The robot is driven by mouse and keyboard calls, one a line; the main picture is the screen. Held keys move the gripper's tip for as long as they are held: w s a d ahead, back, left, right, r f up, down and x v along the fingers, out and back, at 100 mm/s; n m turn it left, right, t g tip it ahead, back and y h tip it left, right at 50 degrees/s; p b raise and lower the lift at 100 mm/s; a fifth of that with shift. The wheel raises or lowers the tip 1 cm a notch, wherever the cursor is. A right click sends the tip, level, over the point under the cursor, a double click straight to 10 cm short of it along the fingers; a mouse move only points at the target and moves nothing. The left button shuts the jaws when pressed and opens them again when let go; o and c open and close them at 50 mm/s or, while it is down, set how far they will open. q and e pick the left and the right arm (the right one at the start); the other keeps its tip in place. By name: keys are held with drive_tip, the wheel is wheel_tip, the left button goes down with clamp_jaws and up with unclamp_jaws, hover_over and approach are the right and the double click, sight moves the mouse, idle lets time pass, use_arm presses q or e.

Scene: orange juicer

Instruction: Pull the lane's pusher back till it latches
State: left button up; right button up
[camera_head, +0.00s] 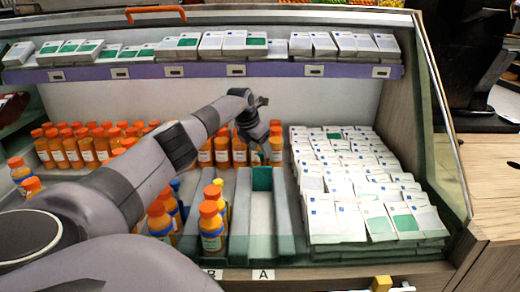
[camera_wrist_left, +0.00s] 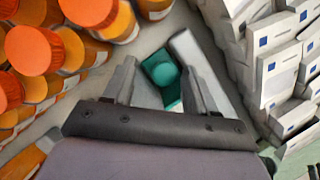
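The empty lane marked A (camera_head: 261,226) lies between grey dividers, left of the stacked white cartons. A green pusher plate (camera_head: 262,178) stands toward the back of this lane. My left arm reaches in from the left, and my left gripper (camera_head: 258,152) points down over the back of the lane, partly hidden by its own wrist. In the left wrist view the two fingers (camera_wrist_left: 162,92) are apart, with the green pusher (camera_wrist_left: 162,72) showing between and beyond them. I cannot tell whether either finger touches it. My right gripper is not in view.
Orange-capped bottles (camera_head: 212,226) stand left of the lane, beside label B. White cartons (camera_head: 345,218) fill the right side. A purple-edged shelf (camera_head: 205,71) with more cartons hangs above. The front of lane A is clear.

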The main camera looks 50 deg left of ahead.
use_arm(q)
drive_tip(key=shift+d+f, duration=0.1)
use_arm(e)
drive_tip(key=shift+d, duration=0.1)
use_arm(q)
drive_tip(key=shift+s+r+p, duration=0.25)
drive_tip(key=shift+r+p, duration=0.05)
drive_tip(key=shift+r, duration=0.35)
drive_tip(key=p+v, duration=0.1)
drive_tip(key=v, duration=0.5)
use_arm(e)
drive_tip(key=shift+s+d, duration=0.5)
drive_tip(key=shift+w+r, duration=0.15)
use_arm(q)
drive_tip(key=shift+s+f, duration=0.1)
